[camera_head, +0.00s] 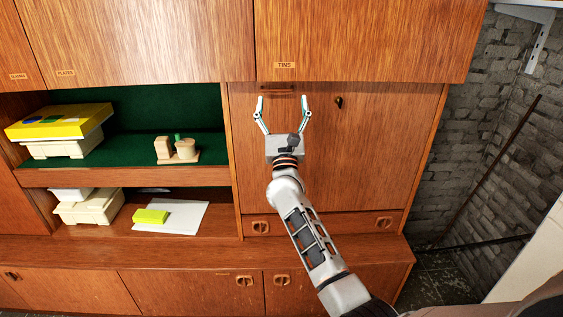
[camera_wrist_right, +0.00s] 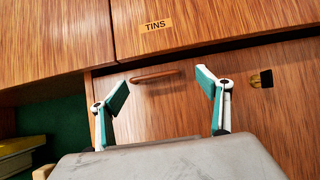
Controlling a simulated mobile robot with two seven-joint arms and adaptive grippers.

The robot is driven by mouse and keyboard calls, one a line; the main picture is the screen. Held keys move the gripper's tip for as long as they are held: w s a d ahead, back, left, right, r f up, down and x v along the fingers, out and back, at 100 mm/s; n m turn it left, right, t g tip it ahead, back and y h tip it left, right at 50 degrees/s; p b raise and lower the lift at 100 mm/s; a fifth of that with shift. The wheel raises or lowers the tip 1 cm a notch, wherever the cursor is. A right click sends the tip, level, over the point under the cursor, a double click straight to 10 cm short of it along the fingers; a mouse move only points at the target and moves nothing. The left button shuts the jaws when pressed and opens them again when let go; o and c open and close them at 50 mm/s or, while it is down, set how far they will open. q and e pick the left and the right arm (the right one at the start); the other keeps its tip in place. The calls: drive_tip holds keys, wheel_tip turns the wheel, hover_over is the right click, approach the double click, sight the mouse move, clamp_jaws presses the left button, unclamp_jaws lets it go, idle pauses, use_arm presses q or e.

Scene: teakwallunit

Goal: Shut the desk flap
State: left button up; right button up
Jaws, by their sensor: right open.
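The desk flap (camera_head: 365,150) is a large teak panel below the cupboard door labelled TINS, and it stands upright, flush with the unit's front as far as I can see. A wooden handle (camera_head: 277,92) sits near its top left, and a brass lock with a key (camera_head: 338,102) is to the right of the handle. My right gripper (camera_head: 283,97) is open and empty in front of the flap's upper left, its fingers spread to either side of the handle in the head view. The right wrist view shows the handle (camera_wrist_right: 155,76) between and beyond the fingers. My left gripper is out of view.
Open shelves on the left hold a yellow box (camera_head: 60,121), a wooden desk piece (camera_head: 177,149), white trays (camera_head: 90,206), paper and a lime block (camera_head: 150,216). The TINS door (camera_head: 365,40) overhangs above. A brick wall (camera_head: 480,120) is at right.

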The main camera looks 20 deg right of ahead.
use_arm(q)
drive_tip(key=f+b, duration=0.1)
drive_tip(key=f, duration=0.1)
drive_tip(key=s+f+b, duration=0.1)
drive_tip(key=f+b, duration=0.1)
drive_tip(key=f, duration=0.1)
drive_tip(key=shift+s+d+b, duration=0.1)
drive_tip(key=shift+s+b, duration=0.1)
drive_tip(key=shift+b, duration=0.1)
use_arm(e)
drive_tip(key=r+v, duration=0.1)
drive_tip(key=v, duration=1.7)
drive_tip(key=shift+s+t, duration=0.3)
drive_tip(key=shift+t, duration=0.1)
drive_tip(key=shift+d, duration=0.1)
